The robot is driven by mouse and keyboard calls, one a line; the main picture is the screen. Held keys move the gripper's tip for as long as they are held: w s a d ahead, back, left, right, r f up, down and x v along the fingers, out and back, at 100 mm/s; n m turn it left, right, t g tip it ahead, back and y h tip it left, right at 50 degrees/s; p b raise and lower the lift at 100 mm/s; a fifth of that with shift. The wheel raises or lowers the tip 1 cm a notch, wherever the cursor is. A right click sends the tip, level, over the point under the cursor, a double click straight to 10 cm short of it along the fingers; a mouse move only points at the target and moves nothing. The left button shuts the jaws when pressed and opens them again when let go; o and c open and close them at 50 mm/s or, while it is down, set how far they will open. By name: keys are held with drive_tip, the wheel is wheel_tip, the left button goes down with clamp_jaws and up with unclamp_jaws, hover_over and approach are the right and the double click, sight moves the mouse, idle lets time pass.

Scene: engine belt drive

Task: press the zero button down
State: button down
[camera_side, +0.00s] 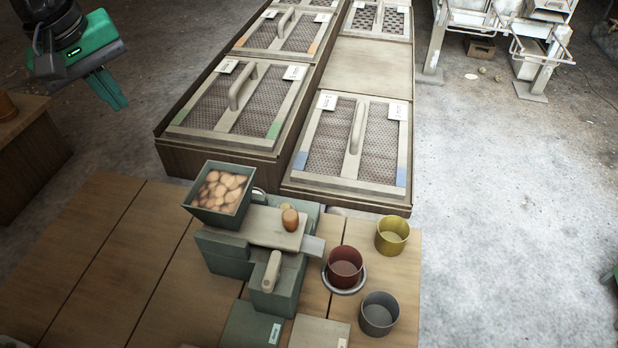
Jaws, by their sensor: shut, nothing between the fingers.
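My gripper (117,101) is at the upper left, with its green fingers shut together and empty. It hangs in the air, well away from the green apparatus (222,262) on the wooden table. The apparatus has a pale plate (262,228) on top with one brown egg (290,219) on it. A pale rounded bar (271,270) sticks out at its front. A green block (252,326) and a beige block (320,334), both with small labels, lie at the bottom edge. I cannot tell which part is the zero button; no marking is readable.
A green box of eggs (217,191) stands on the apparatus. A red cup (345,267) in a ring, a yellow cup (392,236) and a grey cup (379,313) stand to the right. Lidded crates (240,100) stand behind. The table's left part (90,265) is clear.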

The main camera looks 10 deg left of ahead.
drive_tip(key=w+d+f+n+g, duration=0.1)
drive_tip(key=w+d+f+n, duration=0.15)
drive_tip(key=d, duration=0.35)
drive_tip(key=w+d+f+n+g, duration=0.1)
drive_tip(key=w+d+f+n, duration=0.15)
drive_tip(key=d, duration=0.35)
drive_tip(key=n+y, duration=0.1)
drive_tip(key=n, duration=0.3)
hover_over(285, 207)
drive_tip(key=shift+g, duration=0.3)
wheel_tip(285, 207, down, 5)
drive_tip(key=shift+f, duration=0.2)
drive_tip(key=shift+f, duration=0.1)
wheel_tip(285, 207, down, 14)
drive_tip(key=shift+r, duration=0.1)
